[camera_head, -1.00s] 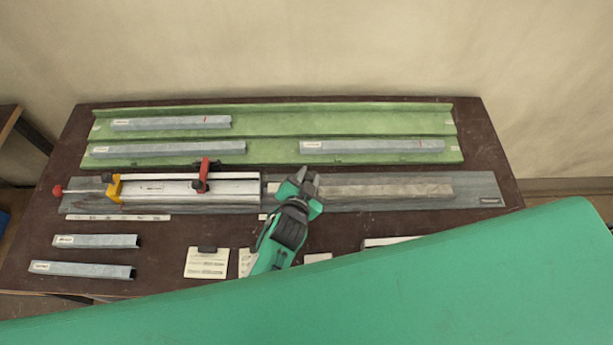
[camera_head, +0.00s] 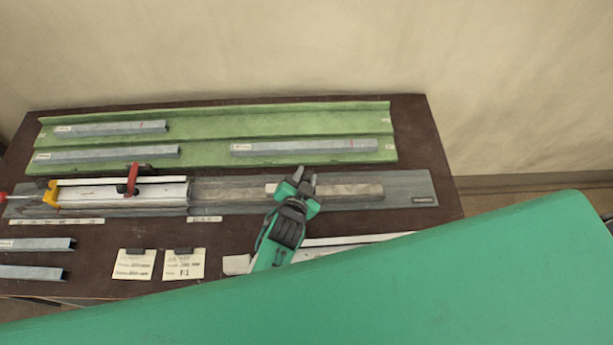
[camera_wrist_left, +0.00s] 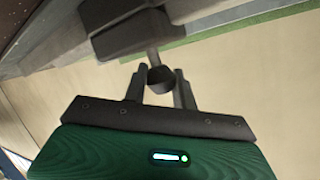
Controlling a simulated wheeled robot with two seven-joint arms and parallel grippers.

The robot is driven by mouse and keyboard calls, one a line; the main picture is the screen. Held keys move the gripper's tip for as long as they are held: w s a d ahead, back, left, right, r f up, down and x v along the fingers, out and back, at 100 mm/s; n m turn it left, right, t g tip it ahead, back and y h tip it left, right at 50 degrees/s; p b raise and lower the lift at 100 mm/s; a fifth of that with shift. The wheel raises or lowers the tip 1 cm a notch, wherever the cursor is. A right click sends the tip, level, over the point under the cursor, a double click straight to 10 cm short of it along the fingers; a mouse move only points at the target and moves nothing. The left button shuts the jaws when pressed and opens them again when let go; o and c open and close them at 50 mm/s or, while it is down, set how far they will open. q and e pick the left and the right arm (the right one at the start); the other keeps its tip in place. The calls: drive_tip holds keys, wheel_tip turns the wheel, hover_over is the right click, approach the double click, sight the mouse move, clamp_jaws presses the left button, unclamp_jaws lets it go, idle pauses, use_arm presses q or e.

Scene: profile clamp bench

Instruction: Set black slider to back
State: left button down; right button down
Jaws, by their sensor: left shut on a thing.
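My left gripper (camera_head: 306,176) is over the right half of the grey base rail (camera_head: 410,193). In the left wrist view, its fingers (camera_wrist_left: 160,86) are shut around a round black knob (camera_wrist_left: 160,76). A short pin joins the knob to a dark block (camera_wrist_left: 128,36), which looks like the black slider. In the head view the gripper hides the knob and most of the block. The red clamp lever (camera_head: 132,178) and the yellow stop (camera_head: 51,194) are on the rail's left half, apart from the gripper. My right gripper is not in view.
Green racks (camera_head: 210,143) holding grey profiles (camera_head: 305,146) lie behind the rail. Two cards (camera_head: 134,264) and loose profiles (camera_head: 35,244) lie in front at left. A pale strip (camera_head: 350,239) lies in front at right, partly hidden.

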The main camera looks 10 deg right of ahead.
use_arm(q)
drive_tip(key=shift+a, duration=0.1)
drive_tip(key=c, duration=1.5)
unclamp_jaws()
drive_tip(key=o, duration=0.4)
drive_tip(key=shift+r, duration=0.35)
drive_tip(key=shift+r+b, duration=1.7)
drive_tip(key=shift+r, duration=7.9)
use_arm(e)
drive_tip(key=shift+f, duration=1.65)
